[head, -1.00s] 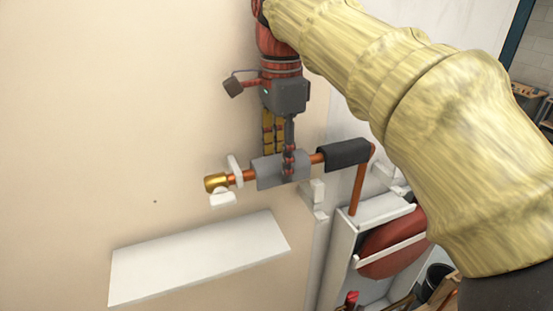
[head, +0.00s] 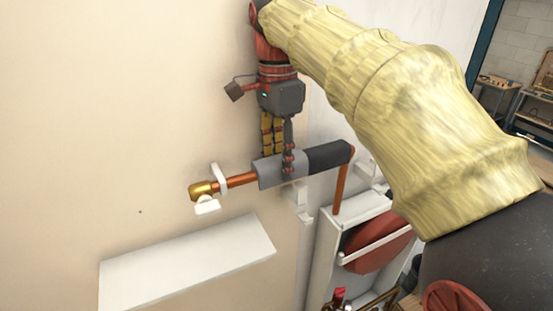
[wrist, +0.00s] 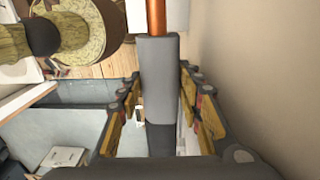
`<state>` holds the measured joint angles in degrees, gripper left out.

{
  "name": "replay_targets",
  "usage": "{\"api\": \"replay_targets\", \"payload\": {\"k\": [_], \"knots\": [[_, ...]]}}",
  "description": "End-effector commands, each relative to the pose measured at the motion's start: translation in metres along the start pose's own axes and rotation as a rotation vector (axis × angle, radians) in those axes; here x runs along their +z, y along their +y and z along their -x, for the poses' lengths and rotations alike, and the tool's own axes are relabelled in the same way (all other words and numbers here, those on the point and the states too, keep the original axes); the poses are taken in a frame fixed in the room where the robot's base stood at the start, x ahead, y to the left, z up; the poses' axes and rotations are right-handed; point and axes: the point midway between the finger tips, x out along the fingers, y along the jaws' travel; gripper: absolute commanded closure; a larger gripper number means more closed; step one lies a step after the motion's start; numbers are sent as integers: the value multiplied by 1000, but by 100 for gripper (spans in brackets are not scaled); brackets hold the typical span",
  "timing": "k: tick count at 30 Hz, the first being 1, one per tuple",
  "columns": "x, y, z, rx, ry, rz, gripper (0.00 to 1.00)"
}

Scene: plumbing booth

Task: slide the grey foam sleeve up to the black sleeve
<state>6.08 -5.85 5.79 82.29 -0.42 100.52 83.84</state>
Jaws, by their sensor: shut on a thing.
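The grey foam sleeve (head: 268,175) sits around a copper pipe (head: 241,181) that runs along the wall, rising slightly to the right. The black sleeve (head: 328,157) is around the same pipe at its right end. The grey sleeve's right end appears to meet the black sleeve, with no copper visible between them. My gripper (head: 281,163) comes from above and is shut on the grey sleeve, hiding part of it. In the wrist view the grey sleeve (wrist: 158,70) lies between the fingers, with the black sleeve (wrist: 160,143) just below it.
A brass fitting (head: 201,190) ends the pipe at left, near a white clip (head: 218,179). A white shelf (head: 187,262) is below. At right, the copper pipe (head: 340,190) drops to a white box holding a red round part (head: 378,249). The wall at left is clear.

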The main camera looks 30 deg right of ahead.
Motion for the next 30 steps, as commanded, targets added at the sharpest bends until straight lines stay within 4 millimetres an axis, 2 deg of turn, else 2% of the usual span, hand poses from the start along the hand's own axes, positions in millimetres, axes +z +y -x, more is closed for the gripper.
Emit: {"api": "replay_targets", "payload": {"k": [9,10,20,30], "knots": [[-1,0,0,1,0,0,92],[-1,0,0,1,0,0,63],[-1,0,0,1,0,0,45],[-1,0,1,0,0,0,43]]}}
